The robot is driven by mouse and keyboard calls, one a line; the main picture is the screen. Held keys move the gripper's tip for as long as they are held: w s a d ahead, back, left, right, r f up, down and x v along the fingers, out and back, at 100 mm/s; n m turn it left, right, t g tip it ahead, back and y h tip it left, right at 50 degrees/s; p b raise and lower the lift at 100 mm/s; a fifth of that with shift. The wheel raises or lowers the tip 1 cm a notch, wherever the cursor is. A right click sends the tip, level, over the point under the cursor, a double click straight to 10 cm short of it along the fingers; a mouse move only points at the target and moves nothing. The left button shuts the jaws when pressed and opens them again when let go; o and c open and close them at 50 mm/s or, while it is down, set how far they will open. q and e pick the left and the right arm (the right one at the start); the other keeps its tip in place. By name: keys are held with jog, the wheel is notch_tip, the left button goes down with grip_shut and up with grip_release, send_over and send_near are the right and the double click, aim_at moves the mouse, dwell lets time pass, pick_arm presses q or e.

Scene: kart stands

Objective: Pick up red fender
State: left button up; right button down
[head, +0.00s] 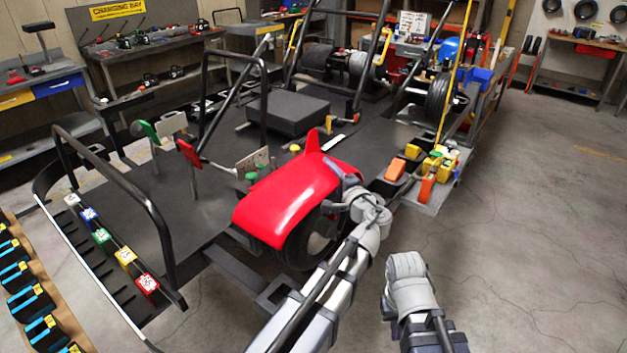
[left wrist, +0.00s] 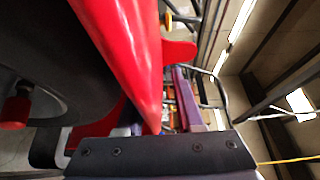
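The red fender (head: 290,203) sits over a dark wheel (head: 312,243) at the near edge of the stand, in the middle of the head view. My left gripper (head: 342,180) is at the fender's right edge, close against it. In the left wrist view the fender (left wrist: 128,45) fills the upper left and runs down to the gripper's dark front edge.
Numbered coloured blocks (head: 101,236) line the stand's left side, beside a black hoop rail. A cart (head: 431,202) with yellow and orange items stands right of the fender. A grey box (head: 283,117) lies behind it. The floor at right is clear.

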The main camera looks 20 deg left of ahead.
pick_arm(q)
jog(key=shift+a, duration=0.1)
jog(key=shift+c, duration=0.7)
grip_shut()
dwell(0.3)
